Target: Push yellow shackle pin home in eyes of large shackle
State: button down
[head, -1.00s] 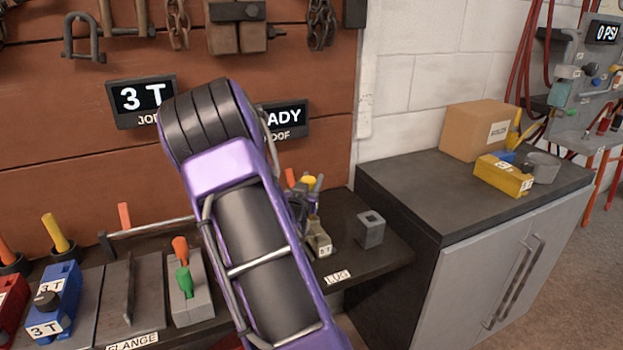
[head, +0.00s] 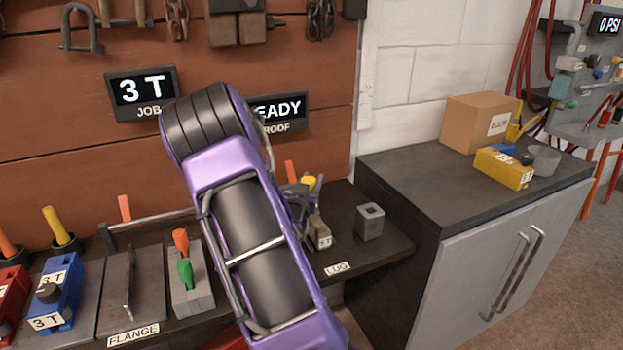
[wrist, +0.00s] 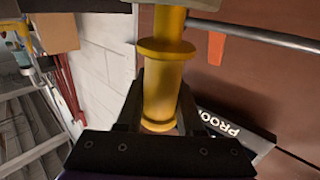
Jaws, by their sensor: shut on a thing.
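The yellow shackle pin (wrist: 162,72) runs up the middle of the wrist view, with a wide collar partway along it. My gripper (wrist: 158,112) is shut on the pin, with a dark finger on either side of it. The pin's upper part reaches a pale grey edge at the top of the picture; I cannot tell what that is. In the head view the pin's yellow end (head: 309,181) shows at my gripper, largely behind my purple arm. I cannot make out the large shackle or its eyes clearly, nor how far the pin sits in them.
A grey block with a square hole (head: 370,222) stands on the bench to the right, above the LUG label (head: 338,268). A small tagged block (head: 319,236) stands just below my gripper. A metal rail (wrist: 262,36) crosses the wrist view's upper right.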

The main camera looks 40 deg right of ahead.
jog(key=shift+f, duration=1.05)
jog(key=shift+c, duration=2.3)
grip_release()
jog(key=v, duration=1.7)
jog(key=shift+a, duration=0.2)
